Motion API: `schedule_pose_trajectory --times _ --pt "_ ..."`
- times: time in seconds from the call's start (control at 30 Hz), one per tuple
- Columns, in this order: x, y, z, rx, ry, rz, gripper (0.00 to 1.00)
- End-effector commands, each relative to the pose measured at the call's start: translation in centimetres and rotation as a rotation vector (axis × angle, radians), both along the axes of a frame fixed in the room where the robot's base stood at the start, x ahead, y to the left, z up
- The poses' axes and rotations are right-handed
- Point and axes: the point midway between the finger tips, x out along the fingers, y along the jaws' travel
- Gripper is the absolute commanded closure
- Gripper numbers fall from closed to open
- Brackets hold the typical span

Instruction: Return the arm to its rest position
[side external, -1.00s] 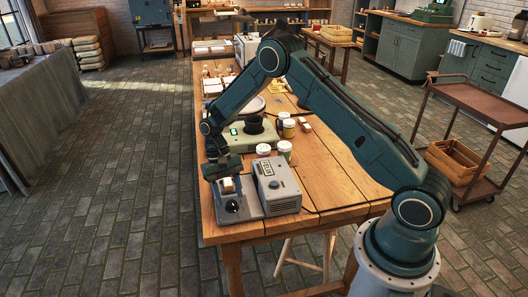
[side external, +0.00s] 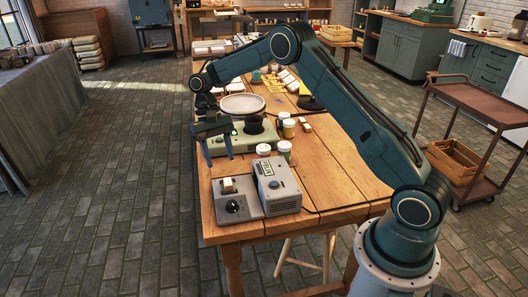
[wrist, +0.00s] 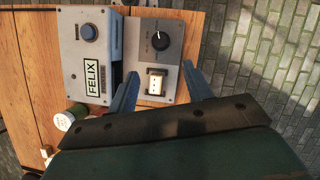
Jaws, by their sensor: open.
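My gripper (side external: 219,156) is open and empty, with its fingers pointing down above the left edge of the wooden table. It hangs above and behind the grey device. In the wrist view my gripper (wrist: 160,92) shows two blue-grey fingers spread apart. The grey device (side external: 283,195) sits at the near end of the table, with a box marked FELIX, a black dial and a small white block on its low plate. The block (wrist: 156,82) sits apart from both fingers. My arm is bent, with its elbow raised over the table.
Behind the device on the wooden table (side external: 330,188) are a green machine (side external: 236,143), a white round plate (side external: 242,104) and several small jars (side external: 284,149). A brown cart (side external: 480,97) stands at the right. The floor left of the table is clear.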

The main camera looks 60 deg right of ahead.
Motion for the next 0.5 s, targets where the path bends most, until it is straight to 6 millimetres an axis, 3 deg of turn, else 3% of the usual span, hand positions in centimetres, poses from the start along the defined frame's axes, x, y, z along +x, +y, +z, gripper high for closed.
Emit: schedule_pose_trajectory --times 0.5 --pt "-0.16 0.22 1.02 0.000 -0.017 0.005 0.50"
